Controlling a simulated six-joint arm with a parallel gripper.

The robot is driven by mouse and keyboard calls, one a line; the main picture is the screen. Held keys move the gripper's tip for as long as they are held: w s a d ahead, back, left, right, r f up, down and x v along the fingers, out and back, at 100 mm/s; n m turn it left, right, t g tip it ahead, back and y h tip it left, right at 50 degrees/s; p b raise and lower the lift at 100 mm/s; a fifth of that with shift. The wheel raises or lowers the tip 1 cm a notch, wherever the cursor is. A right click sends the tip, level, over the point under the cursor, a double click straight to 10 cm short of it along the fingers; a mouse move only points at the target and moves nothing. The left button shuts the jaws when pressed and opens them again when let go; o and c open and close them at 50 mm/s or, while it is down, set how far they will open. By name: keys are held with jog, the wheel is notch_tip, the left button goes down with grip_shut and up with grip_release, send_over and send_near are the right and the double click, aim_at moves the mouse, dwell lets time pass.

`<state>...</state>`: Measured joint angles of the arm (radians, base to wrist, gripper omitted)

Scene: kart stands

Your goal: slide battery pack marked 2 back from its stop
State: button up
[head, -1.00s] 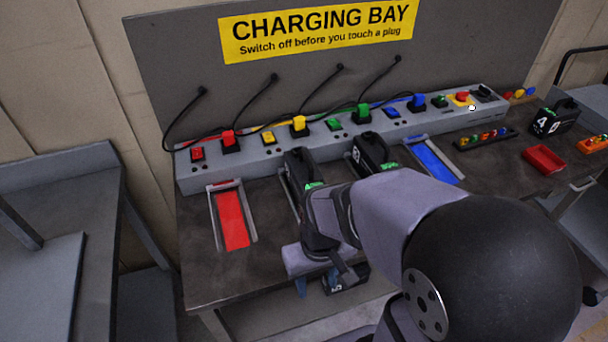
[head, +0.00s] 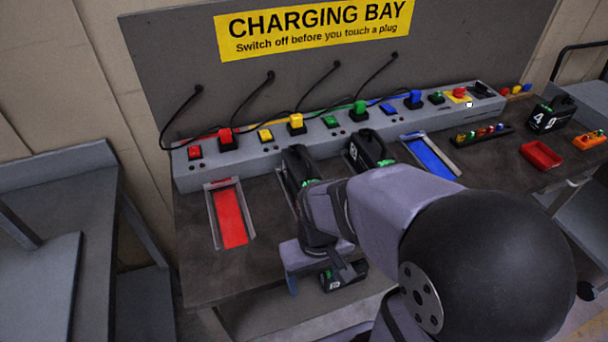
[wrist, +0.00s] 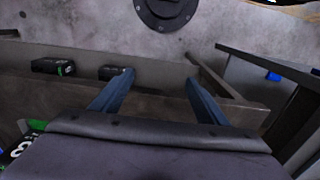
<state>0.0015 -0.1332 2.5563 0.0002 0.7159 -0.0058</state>
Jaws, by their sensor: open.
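Two black battery packs stand in the middle cradles of the bench: the left pack (head: 296,165) and the right pack (head: 368,150). The right pack carries a white mark too small to read surely; the left pack's number is hidden by my arm. I cannot tell which is marked 2. My gripper (wrist: 158,84) is open and empty in the wrist view, its two blue fingers apart in front of the bench edge. In the head view my arm covers the front of the middle cradles. A marked pack (wrist: 18,148) shows partly at the wrist view's lower left.
The red cradle (head: 231,216) and blue cradle (head: 434,158) are empty. Another pack (head: 343,276) lies low beyond the bench's front edge. A pack (head: 550,114), a red tray (head: 541,155) and an orange bin (head: 589,141) are at right. Plugs and switches line the rear rail (head: 250,158).

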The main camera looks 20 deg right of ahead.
jog(key=shift+o, duration=0.5)
jog(key=w+d+r+t+p, duration=0.2)
jog(key=w+r+p, duration=0.1)
jog(key=w, duration=0.8)
jog(key=shift+d+r+p, duration=0.15)
jog(key=shift+r+p, duration=0.15)
jog(key=shift+r, duration=0.45)
jog(key=t+p, duration=0.2)
jog(key=p, duration=0.1)
send_near(310, 176)
notch_tip(310, 176, down, 6)
jog(key=shift+w+f+b, duration=0.5)
jog(key=shift+w+f, duration=0.4)
jog(key=shift+w, duration=0.2)
jog(key=shift+w+f+t, duration=0.3)
jog(key=shift+w+f, duration=0.15)
jog(key=shift+p+x, duration=0.7)
jog(key=shift+x, duration=2.9)
jog(key=shift+c, duration=0.3)
grip_shut()
jog(key=shift+s, duration=0.1)
jog(key=shift+s+f, duration=0.1)
jog(key=shift+s, duration=0.05)
